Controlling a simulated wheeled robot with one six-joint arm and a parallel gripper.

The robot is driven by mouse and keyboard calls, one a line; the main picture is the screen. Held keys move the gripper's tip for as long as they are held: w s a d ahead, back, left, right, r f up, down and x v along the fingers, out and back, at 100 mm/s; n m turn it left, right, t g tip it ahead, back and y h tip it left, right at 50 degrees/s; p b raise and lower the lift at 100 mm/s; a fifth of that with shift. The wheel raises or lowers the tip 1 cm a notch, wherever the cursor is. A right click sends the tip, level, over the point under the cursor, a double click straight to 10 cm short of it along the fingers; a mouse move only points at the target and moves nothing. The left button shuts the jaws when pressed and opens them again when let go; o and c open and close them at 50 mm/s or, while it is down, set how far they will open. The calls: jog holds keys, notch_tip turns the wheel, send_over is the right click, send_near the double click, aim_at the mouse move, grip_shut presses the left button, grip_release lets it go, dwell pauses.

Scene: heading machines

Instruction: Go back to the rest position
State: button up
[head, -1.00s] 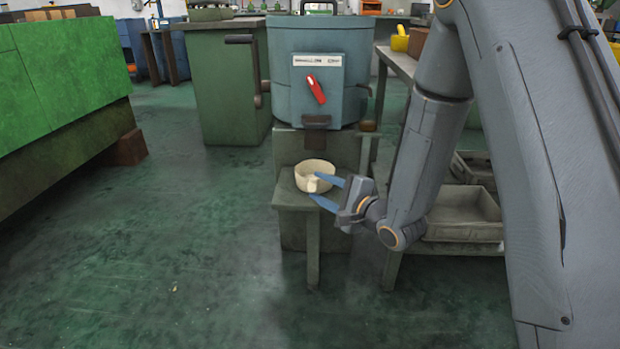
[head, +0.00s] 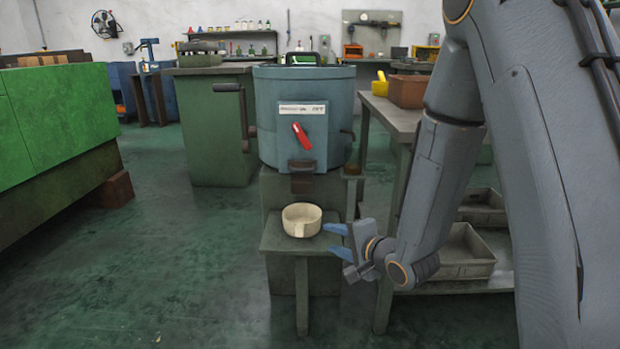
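My gripper (head: 334,240) has blue fingers that are spread apart and empty. It is just right of a cream cup-like bowl (head: 302,222) with a small handle, with a gap between them. The bowl stands upright on a small green-grey stand (head: 280,246), below the spout of a blue-grey round machine (head: 304,110) with a red lever (head: 301,136). My arm comes down from the upper right of the view.
A workbench (head: 398,122) with brown and yellow bins (head: 407,91) stands close behind my arm, with grey trays (head: 463,254) on its lower shelf. A green machine (head: 60,125) is at the left. The floor (head: 150,265) at front left is clear.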

jog(key=s+d+n+g+h, duration=0.4)
jog(key=s+d+n+h, duration=0.15)
jog(key=d, duration=0.35)
jog(key=s+d+r+n+g+h, duration=0.1)
jog(key=s+d+n+g, duration=0.15)
jog(key=s, duration=0.55)
jog(key=s+d+r+n+g, duration=0.1)
jog(key=s+n+g, duration=0.25)
jog(key=s, duration=0.45)
jog(key=s+a+r+n+g+y, duration=0.1)
jog(key=s+a+r+n, duration=0.25)
jog(key=s+a, duration=0.6)
jog(key=s+a+r+n+g+y, duration=0.1)
jog(key=s+a+r+n, duration=0.35)
jog(key=a, duration=0.75)
jog(key=d+r+m+h+p, duration=0.1)
jog(key=d+r+m+p, duration=0.3)
jog(key=d+r+p, duration=0.6)
jog(key=s+d+r+m+h+p, duration=0.1)
jog(key=d+r+m+p, duration=0.2)
jog(key=d+r+p, duration=0.8)
notch_tip(320, 180, up, 8)
jog(key=p, duration=1.6)
jog(key=shift+s+f+m, duration=0.25)
jog(key=shift+s+m, duration=0.05)
jog(key=shift+m, duration=0.05)
